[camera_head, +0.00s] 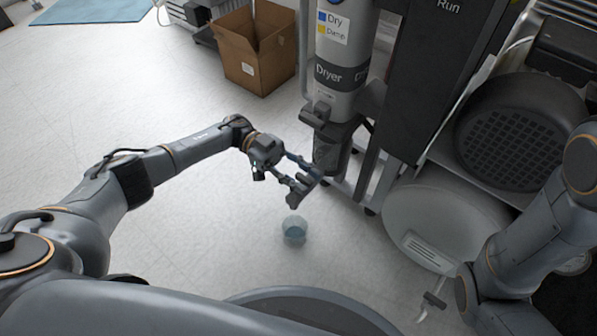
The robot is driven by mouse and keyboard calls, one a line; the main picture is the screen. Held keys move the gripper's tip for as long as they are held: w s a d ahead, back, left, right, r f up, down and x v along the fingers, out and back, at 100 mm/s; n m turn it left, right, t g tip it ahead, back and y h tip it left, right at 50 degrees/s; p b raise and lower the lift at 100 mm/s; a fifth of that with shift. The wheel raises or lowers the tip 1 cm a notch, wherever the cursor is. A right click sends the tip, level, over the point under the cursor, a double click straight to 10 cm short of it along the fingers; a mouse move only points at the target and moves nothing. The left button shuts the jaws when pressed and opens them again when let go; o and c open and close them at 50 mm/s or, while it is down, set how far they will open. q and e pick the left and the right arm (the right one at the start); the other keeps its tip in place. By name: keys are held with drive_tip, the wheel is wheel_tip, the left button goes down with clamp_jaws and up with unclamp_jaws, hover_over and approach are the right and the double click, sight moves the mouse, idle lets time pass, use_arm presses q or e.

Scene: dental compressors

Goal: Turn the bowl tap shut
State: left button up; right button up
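The dryer (340,55) is a grey upright cylinder with a dark, see-through bowl (327,152) at its lower end. My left gripper (307,186) is just below and left of the bowl, with its fingers apart. The bowl tap cannot be made out clearly; the fingers cover the area under the bowl. I cannot tell whether the fingers touch the tap. A small clear cup (294,230) with bluish liquid stands on the floor below the gripper. My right arm comes in at the right; its gripper is not in view.
A dark cabinet (425,80) stands right of the dryer. A pale tank (445,225) and a black grilled motor housing (522,132) are at the right. An open cardboard box (255,50) sits behind. The floor at left is clear, with a blue mat (95,10) far back.

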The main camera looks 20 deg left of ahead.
use_arm(q)
drive_tip(key=v, duration=0.7)
drive_tip(key=shift+a, duration=0.1)
idle(0.5)
